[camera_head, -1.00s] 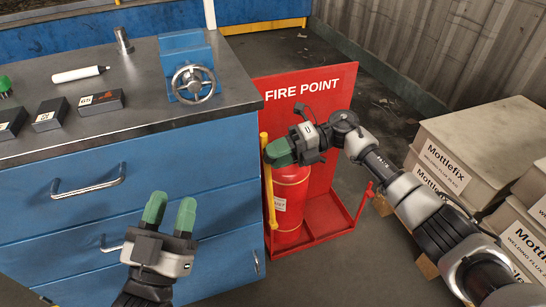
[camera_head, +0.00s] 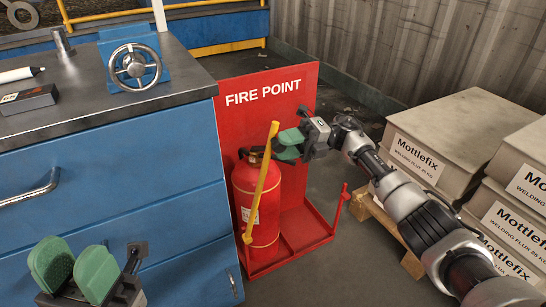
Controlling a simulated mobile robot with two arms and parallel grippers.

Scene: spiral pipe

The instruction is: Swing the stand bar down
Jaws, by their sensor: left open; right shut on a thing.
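The stand bar (camera_head: 260,187) is a yellow bar in front of the red fire extinguisher (camera_head: 268,205). It leans right at the top, and its lower end sits at the left front of the red stand (camera_head: 290,258). My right gripper (camera_head: 284,146), with green fingers, is shut on the bar's upper part; the bar hides some of the grip. My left gripper (camera_head: 74,262) is open and empty at the lower left, in front of the blue drawers.
The blue cabinet (camera_head: 110,165) stands left of the stand, with a blue handwheel vise (camera_head: 135,65) on top. A red upright post (camera_head: 340,205) rises at the stand's right front.

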